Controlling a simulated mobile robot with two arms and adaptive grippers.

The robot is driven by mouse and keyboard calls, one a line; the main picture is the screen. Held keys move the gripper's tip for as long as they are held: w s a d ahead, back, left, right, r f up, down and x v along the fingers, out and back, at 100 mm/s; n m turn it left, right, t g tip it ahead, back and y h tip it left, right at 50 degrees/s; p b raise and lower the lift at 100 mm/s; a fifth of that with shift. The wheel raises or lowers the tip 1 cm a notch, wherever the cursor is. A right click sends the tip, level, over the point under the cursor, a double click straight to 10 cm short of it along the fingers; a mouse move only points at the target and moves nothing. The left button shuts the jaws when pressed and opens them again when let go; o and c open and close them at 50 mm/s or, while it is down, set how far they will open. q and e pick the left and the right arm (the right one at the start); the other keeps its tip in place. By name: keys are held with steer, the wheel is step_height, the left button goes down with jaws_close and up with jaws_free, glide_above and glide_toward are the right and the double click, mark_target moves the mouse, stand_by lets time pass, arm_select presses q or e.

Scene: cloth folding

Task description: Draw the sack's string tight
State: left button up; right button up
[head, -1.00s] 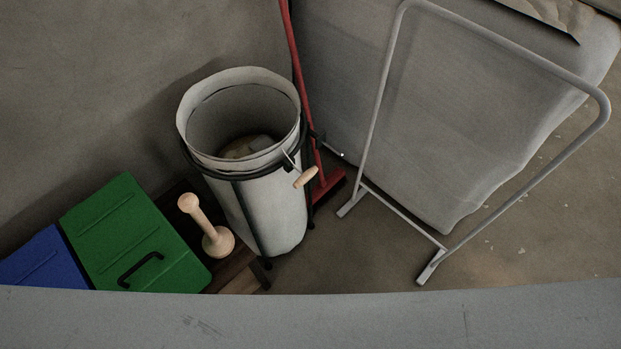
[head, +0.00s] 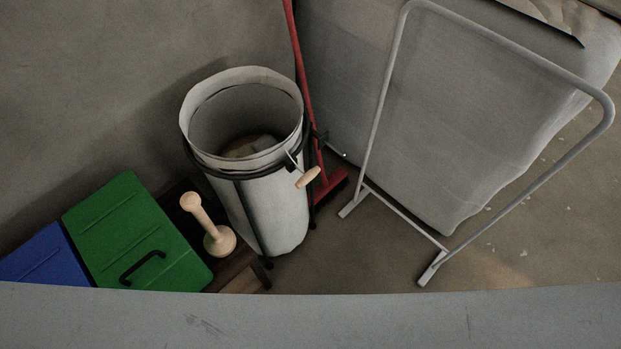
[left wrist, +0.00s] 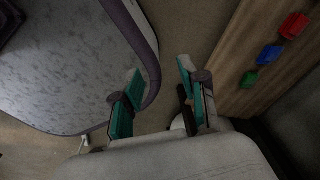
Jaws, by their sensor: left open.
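In the head view a tall pale cloth sack (head: 268,212) stands upright in a black frame. Its round mouth is wide open, and something light brown lies inside at the bottom. A wooden toggle (head: 308,177) hangs at the sack's front right, just below the rim, on a short pale piece that looks like the string's end. The rest of the string cannot be made out. My left gripper (left wrist: 156,108) shows in the left wrist view with its green-padded fingers apart and nothing between them. The sack is not recognisable in that view. Neither gripper shows in the head view.
Left of the sack are a wooden peg-like stand (head: 209,228), a green lid (head: 133,222) and a blue lid (head: 40,258). A red broom (head: 305,85) leans behind it. A grey metal rail frame (head: 375,110) stands to the right. Some floor (head: 350,250) between is clear.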

arm_select(q)
steer(key=w+d+r+n+t+h+b, duration=0.1)
steer(key=w+r+t, duration=0.1)
steer(key=w, duration=0.4)
steer(key=w+d+r+t+b, duration=0.1)
steer(key=w+t, duration=0.1)
steer(key=w, duration=0.5)
steer(key=n+t+h+b, duration=0.4)
steer(key=n+t+h, duration=0.35)
steer(key=t, duration=0.35)
glide_toward(309, 173)
steer(key=shift+m, duration=0.45)
steer(key=x, duration=1)
steer(key=shift+w+f+p, duration=0.25)
steer(key=shift+p, duration=0.1)
jaws_close()
